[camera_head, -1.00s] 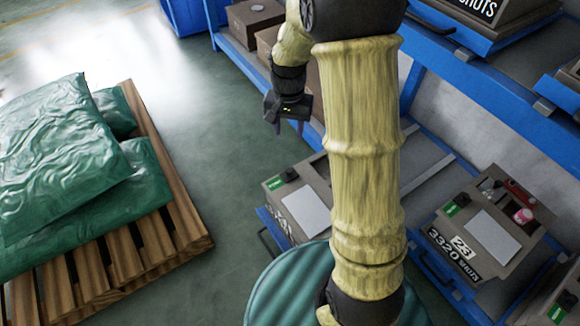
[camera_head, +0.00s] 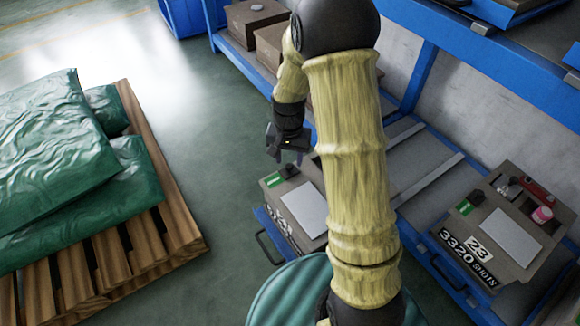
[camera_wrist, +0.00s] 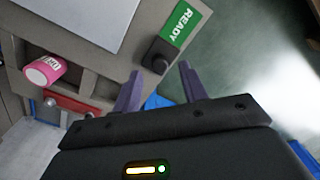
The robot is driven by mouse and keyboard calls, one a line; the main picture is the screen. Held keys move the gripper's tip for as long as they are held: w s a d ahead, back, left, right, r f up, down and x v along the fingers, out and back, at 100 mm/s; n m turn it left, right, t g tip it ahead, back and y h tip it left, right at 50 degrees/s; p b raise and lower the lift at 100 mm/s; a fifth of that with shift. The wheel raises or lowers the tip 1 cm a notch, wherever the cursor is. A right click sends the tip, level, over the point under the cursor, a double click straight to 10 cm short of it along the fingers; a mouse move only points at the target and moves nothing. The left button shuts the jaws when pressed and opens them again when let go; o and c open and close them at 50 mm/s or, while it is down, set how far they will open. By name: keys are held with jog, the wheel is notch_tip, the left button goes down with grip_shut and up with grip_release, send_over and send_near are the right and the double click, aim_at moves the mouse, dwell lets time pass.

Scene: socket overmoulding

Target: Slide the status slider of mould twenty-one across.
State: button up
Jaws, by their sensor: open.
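A grey-brown mould (camera_head: 272,204) sits on the lower blue rack beneath my gripper. It bears a white card (camera_head: 304,209), a green label (camera_head: 273,180) and a black slider knob (camera_head: 289,171). Its number plate is partly hidden by my arm and cannot be read. In the wrist view the green label (camera_wrist: 186,22) reads READY, and the black knob (camera_wrist: 158,55) is beside it. My gripper (camera_head: 287,158) is open and empty above the knob. In the wrist view its two fingertips (camera_wrist: 157,72) straddle the line to the knob, apparently without touching it.
Mould 23 (camera_head: 513,250) stands to the right with its own label and knob. A blue upright (camera_head: 420,76) stands behind my arm. A pallet (camera_head: 150,235) with green sacks is left.

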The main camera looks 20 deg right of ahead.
notch_tip(320, 180, down, 2)
jog(key=shift+f+b, duration=0.15)
jog(key=shift+b, duration=0.2)
jog(key=shift+c, duration=0.2)
grip_shut()
